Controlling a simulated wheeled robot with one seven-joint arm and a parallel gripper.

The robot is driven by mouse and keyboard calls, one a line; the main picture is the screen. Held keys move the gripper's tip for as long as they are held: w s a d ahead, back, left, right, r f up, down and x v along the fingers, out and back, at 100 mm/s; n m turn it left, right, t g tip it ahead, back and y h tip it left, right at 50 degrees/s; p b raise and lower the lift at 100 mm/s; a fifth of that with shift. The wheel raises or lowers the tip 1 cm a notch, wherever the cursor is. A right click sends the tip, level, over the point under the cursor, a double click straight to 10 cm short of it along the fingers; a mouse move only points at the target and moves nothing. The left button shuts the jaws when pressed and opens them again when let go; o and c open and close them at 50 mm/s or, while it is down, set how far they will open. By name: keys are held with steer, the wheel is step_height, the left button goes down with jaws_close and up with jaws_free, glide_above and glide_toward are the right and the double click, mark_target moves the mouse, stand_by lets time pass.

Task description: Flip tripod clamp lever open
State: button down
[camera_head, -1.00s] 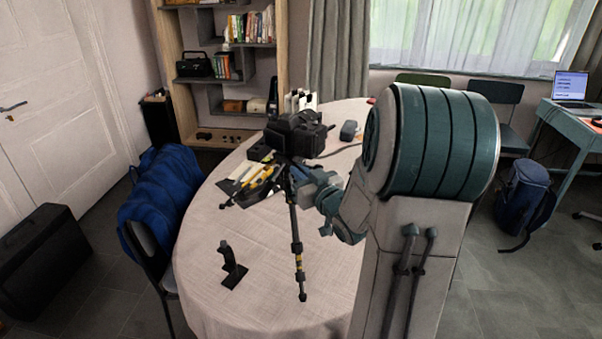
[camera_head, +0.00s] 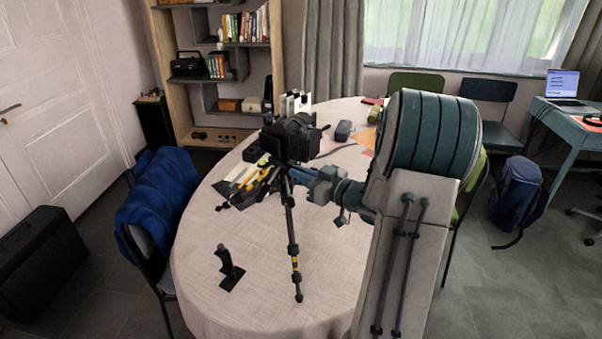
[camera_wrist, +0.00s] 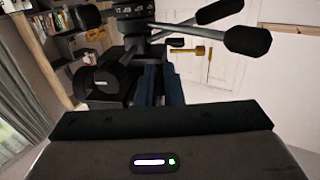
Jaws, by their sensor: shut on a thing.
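A black tripod (camera_head: 292,235) stands on the round table with a black camera (camera_head: 292,136) on top. In the wrist view, its dark head and black-knobbed handles (camera_wrist: 245,41) fill the top. My gripper (camera_head: 297,175) reaches in from the right, just below the camera. Its blue fingers, which also show in the wrist view (camera_wrist: 161,84), are close together and shut on a part of the tripod near its head. The clamp lever cannot be made out clearly, and the fingers cover the spot they hold.
The round table (camera_head: 215,290) has a small black stand (camera_head: 229,268) at the front left, and yellow and black tools (camera_head: 252,184) left of the tripod. A grey object (camera_head: 343,130) lies behind. A chair with a blue jacket (camera_head: 165,212) is at the left edge.

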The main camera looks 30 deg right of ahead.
steer(key=c, duration=1.6)
jaws_free()
steer(key=shift+o, duration=0.2)
steer(key=shift+a+h, duration=0.1)
steer(key=shift+h, duration=0.2)
